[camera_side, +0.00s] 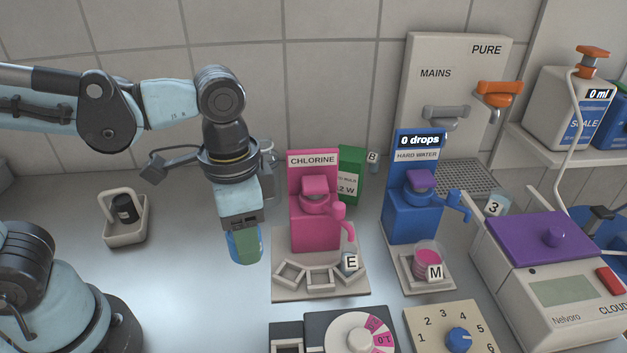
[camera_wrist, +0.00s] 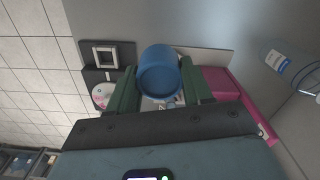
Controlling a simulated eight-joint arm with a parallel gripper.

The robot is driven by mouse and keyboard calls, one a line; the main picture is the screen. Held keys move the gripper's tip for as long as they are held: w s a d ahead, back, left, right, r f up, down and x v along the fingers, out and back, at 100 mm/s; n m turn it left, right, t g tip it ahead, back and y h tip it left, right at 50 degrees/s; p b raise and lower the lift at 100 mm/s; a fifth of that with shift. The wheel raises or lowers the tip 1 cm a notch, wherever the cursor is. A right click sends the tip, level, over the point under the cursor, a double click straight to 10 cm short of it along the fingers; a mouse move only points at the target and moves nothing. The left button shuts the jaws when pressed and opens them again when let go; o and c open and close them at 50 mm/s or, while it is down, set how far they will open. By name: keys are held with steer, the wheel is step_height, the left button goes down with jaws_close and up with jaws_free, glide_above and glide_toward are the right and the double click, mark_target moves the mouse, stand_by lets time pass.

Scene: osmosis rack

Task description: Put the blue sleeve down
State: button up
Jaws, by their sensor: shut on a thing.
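My gripper (camera_side: 244,245) hangs pointing down over the counter, left of the pink CHLORINE dispenser. It is shut on the blue sleeve (camera_wrist: 158,72), a short blue cylinder held between the two green fingers in the wrist view.
A blue HARD WATER dispenser (camera_side: 411,215) is farther right. A small tray (camera_side: 130,238) holds a dark bottle at left. The counter (camera_side: 190,290) between is clear.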

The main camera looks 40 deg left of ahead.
steer(key=w+a+n, duration=0.4)
steer(key=w+a, duration=0.1)
steer(key=a, duration=0.3)
steer(key=w+a+n, duration=0.4)
steer(key=a, duration=0.4)
steer(key=shift+n, duration=0.3)
steer(key=a+f, duration=0.2)
steer(key=a, duration=0.2)
steer(key=w+a+f, duration=0.1)
steer(key=a+f, duration=0.2)
steer(key=a, duration=0.1)
steer(key=a+f, duration=0.2)
steer(key=a, duration=0.2)
steer(key=shift+w+f, duration=0.35)
steer(key=shift+w, duration=0.05)
steer(key=shift+a+f, duration=0.15)
steer(key=shift+f, duration=2)
steer(key=o, duration=1)
steer(key=shift+f, duration=0.1)
